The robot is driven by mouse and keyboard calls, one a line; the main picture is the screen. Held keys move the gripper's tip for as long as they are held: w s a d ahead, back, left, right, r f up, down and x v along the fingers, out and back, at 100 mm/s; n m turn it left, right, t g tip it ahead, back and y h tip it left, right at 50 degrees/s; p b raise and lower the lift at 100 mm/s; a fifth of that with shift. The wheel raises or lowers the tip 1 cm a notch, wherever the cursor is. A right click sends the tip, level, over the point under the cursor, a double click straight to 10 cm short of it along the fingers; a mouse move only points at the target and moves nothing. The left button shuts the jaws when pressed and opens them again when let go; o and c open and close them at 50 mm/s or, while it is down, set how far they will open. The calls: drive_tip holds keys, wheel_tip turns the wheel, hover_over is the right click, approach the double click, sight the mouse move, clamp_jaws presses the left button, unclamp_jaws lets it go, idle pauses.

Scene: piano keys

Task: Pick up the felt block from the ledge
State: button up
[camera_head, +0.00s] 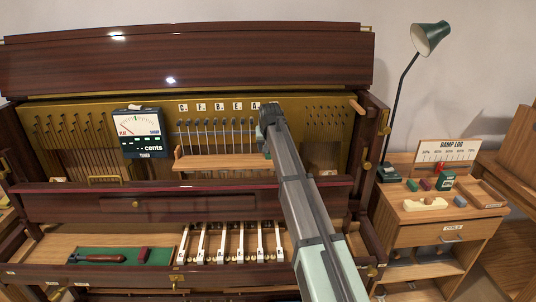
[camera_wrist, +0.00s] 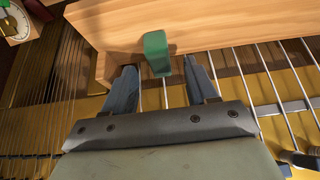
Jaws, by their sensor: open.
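The felt block (camera_wrist: 156,50) is green and sits at the edge of the wooden ledge (camera_wrist: 220,22) in the wrist view. My gripper (camera_wrist: 159,66) is open, with one finger on each side of the block's lower part. I see no firm contact between the fingers and the block. In the head view my gripper (camera_head: 270,112) is in front of the piano's upper part, near the right end of the ledge (camera_head: 215,163).
A tuning meter (camera_head: 139,133) stands left of the ledge. Thin metal rods (camera_wrist: 232,80) run close beside my fingers. Below are piano keys (camera_head: 231,241) and a green mat (camera_head: 120,256) with a tool. A cabinet (camera_head: 445,200) with small coloured blocks and a lamp (camera_head: 430,38) stand right.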

drive_tip(key=shift+x, duration=1.1)
clamp_jaws()
